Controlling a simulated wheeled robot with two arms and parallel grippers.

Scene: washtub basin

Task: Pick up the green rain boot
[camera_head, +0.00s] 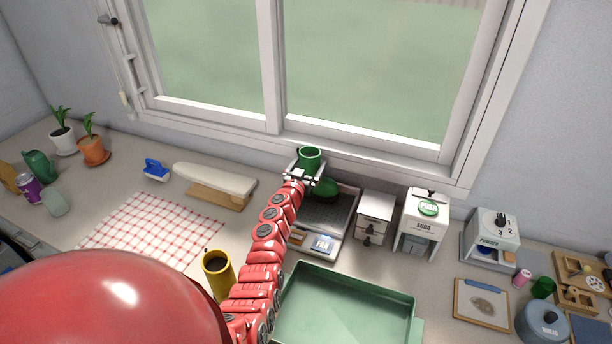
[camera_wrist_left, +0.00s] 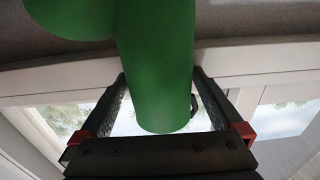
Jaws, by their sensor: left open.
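My left gripper (camera_head: 304,171) is open at the boot's shaft. In the left wrist view the boot's shaft (camera_wrist_left: 158,70) lies between the two spread fingers of the left gripper (camera_wrist_left: 160,77), with gaps visible beside it. Contact with the fingers cannot be told. The boot's lower shaft is partly hidden by the gripper in the head view. My right gripper is not in view.
The window frame (camera_head: 360,147) rises close behind the boot. White dispensers (camera_head: 374,216) stand right of the scale. A green tray (camera_head: 345,306) lies in front, and a yellow boot-like container (camera_head: 217,276) stands left of my arm. A checkered cloth (camera_head: 150,229) lies further left.

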